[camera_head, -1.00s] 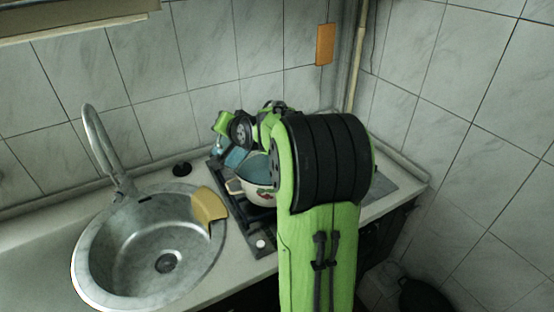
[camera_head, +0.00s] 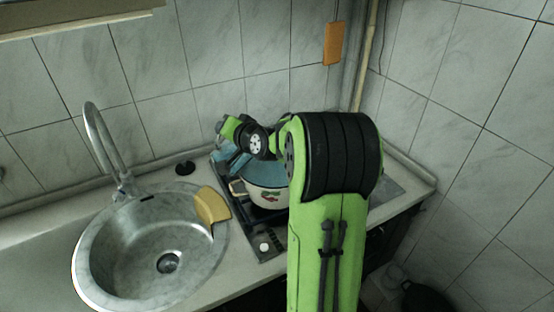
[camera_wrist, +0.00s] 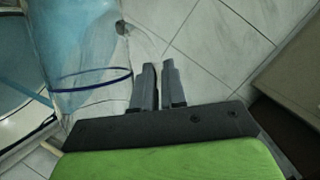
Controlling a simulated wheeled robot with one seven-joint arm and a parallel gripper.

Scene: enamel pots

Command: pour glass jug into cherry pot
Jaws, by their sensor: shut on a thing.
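The cherry pot (camera_head: 268,197) is white with a cherry picture and a blue inside. It stands upright on the dark hob, partly behind my arm in the head view. Its rim and inside seem to show at the left edge of the wrist view (camera_wrist: 12,100). The glass jug (camera_wrist: 85,50) is pale blue and see-through, with a dark blue band. It appears tilted, close by the pot's rim. In the head view it is a small blue patch (camera_head: 226,160) beside my wrist. My gripper (camera_wrist: 158,68) is shut on the jug, at its right side; the clear handle is hard to make out.
A round metal sink (camera_head: 130,255) with a tall tap (camera_head: 103,140) lies to the left. A yellow-brown piece (camera_head: 211,206) rests on the sink's right rim. A small black object (camera_head: 185,168) sits behind the sink. Tiled walls close off the back and right.

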